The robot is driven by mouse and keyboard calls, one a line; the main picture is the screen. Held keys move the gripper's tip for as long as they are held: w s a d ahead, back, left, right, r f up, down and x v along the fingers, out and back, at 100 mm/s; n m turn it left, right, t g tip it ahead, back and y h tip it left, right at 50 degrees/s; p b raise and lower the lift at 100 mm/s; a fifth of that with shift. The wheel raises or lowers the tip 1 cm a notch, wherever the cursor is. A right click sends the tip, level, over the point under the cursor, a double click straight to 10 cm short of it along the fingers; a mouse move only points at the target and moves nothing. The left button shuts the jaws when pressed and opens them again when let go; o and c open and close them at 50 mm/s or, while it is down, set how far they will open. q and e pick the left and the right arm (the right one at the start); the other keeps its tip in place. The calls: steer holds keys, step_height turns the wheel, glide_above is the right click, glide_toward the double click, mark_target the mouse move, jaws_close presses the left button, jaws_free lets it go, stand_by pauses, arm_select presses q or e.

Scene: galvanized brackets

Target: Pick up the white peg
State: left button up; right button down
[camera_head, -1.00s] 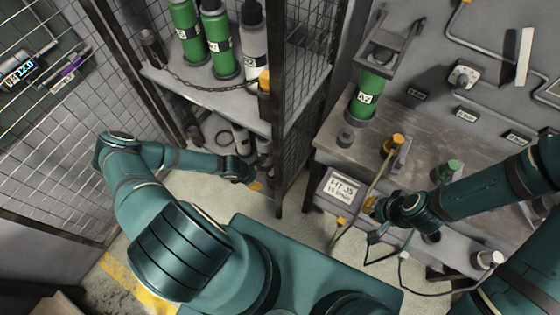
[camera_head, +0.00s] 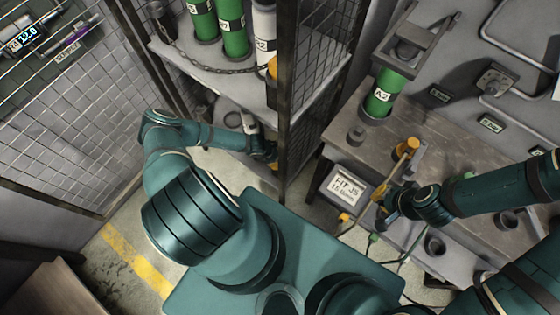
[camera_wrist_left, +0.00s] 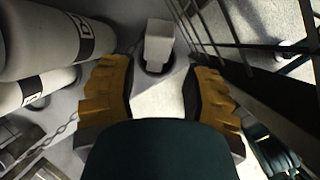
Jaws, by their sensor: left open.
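A white, square-ended peg (camera_wrist_left: 159,42) shows at the top middle of the left wrist view, in a dark round seat or opening. My left gripper (camera_wrist_left: 160,70) is open, with its yellow fingers to either side of and nearer than the peg; nothing is between them. In the head view my left gripper (camera_head: 272,160) is at the lower shelf, partly hidden beside the dark cage post; I cannot make out the peg there. My right gripper (camera_head: 381,198) is at the bench's front edge by a grey label box; whether it is open or shut is unclear.
Green bottles (camera_head: 234,35) and a white one stand on the upper shelf behind a chain (camera_head: 215,58). Wire mesh (camera_head: 325,50) closes in on the right. A green A2 bottle (camera_head: 383,93) stands on the bench (camera_head: 440,135).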

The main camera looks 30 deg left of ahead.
arm_select(q)
steer(key=b+x, duration=0.1)
steer(key=x, duration=0.4)
steer(key=shift+w+f+b, duration=0.1)
steer(key=shift+w+b, duration=0.15)
steer(key=shift+b, duration=0.1)
arm_select(e)
steer(key=shift+s+f, duration=0.25)
steer(key=shift+f, duration=0.7)
steer(key=shift+a, duration=0.1)
arm_select(q)
steer(key=shift+c, duration=0.4)
jaws_close()
